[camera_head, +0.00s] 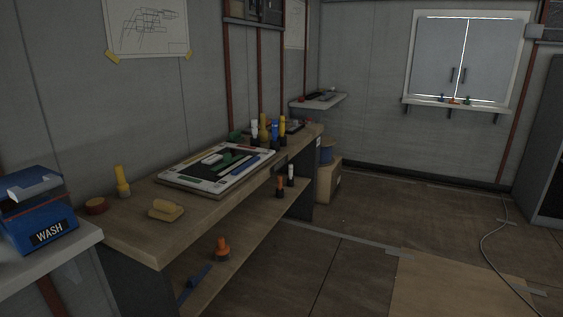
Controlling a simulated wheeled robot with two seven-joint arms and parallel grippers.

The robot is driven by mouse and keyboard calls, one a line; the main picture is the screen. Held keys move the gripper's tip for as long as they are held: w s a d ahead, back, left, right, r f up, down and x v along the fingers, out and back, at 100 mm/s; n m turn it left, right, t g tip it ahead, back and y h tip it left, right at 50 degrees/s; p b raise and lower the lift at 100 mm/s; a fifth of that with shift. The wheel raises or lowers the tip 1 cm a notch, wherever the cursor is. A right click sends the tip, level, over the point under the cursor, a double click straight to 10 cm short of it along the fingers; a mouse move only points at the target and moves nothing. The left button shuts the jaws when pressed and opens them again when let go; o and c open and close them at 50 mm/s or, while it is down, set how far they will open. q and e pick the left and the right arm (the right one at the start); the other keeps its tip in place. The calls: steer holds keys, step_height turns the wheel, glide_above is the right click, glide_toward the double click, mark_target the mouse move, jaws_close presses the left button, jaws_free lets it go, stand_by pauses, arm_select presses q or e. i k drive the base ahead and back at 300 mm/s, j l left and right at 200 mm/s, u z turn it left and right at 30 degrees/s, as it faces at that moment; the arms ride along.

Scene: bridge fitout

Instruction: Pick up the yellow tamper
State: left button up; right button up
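A yellow upright tool with a round grey-brown foot (122,183), with the look of a tamper, stands near the left end of the wooden workbench (150,245). More yellow upright tools stand in a cluster (264,130) at the far end of the bench. I cannot tell for certain which of these is the yellow tamper. Neither of my grippers is in view.
A blue WASH box (38,212) stands left. An orange item (222,248) is on the lower shelf. Floor on the right is mostly clear.

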mark_target(263, 132)
steer(key=i+l+z, duration=0.35)
steer(key=i, duration=0.8)
steer(key=i+j+z, duration=0.3)
steer(key=i, duration=0.85)
steer(key=i+l+u, duration=0.15)
steer(key=i, duration=0.3)
steer(key=i+l+u, duration=0.15)
steer(key=i, duration=0.25)
steer(key=i+l+u, duration=0.2)
steer(key=i, duration=0.25)
